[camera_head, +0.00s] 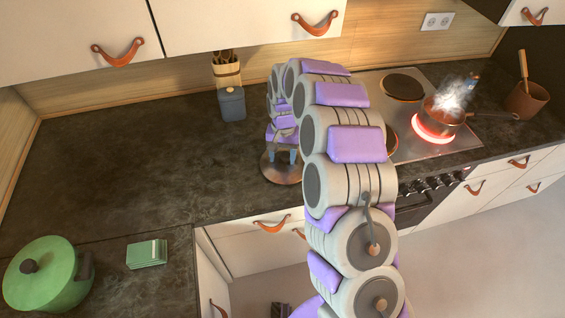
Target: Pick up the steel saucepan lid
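The steel saucepan lid (282,175) is a round, brownish, shiny disc on the dark counter, left of the stove and close to the counter's front edge. My gripper (283,158) points down over the lid. Its two grey-blue fingertips stand apart, near the middle of the lid. The lid's knob is not clearly visible, and my gripper and arm hide part of the lid. I cannot tell whether the fingertips touch it.
A lidded grey-blue canister (232,104) and a utensil holder (227,72) stand behind. A steaming copper pan (443,116) sits on a glowing burner (434,131). The left counter is mostly clear.

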